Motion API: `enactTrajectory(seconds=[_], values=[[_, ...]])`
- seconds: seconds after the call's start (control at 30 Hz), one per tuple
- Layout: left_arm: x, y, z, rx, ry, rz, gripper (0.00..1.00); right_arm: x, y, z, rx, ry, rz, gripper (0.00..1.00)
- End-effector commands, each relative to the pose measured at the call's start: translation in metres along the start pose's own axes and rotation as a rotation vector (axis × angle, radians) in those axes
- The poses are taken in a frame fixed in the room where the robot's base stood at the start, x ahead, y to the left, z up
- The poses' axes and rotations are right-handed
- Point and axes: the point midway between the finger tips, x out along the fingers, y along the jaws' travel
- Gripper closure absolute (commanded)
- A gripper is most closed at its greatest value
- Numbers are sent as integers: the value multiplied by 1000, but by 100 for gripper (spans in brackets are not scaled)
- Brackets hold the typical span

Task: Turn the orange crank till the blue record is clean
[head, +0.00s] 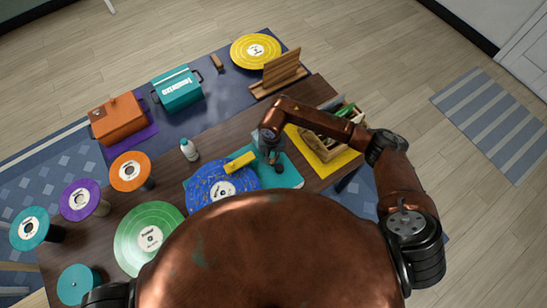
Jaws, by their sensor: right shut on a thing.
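The blue record (208,189) lies flat on the teal base (286,178) of a cleaner near the table's front middle. Pale smudges mark its blue surface. A yellow bar (240,162) reaches over its upper right edge. My right gripper (274,161) points down at the teal base, just right of the yellow bar, and is shut. The orange crank is hidden behind its fingers, where they close. My left gripper is not in view; only a dark part of my left arm shows at the bottom left.
A white bottle (189,150) stands behind the record. A green record (149,238) and several records on stands are to the left. A wooden crate (318,146) on a yellow mat stands right. Teal (178,91) and orange (118,119) cases stand at the back.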

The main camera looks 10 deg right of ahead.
Motion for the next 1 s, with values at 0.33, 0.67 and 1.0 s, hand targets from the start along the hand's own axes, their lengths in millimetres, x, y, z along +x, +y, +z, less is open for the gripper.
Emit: enactTrajectory(seconds=[0.33, 0.67, 1.0], values=[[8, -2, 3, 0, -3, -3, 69, 3, -1, -2, 77, -4, 25, 100], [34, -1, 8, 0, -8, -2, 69, 6, 5, -10, 325, 1, 25, 100], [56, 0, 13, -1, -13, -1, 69, 5, 15, -17, 650, 7, 23, 100]])
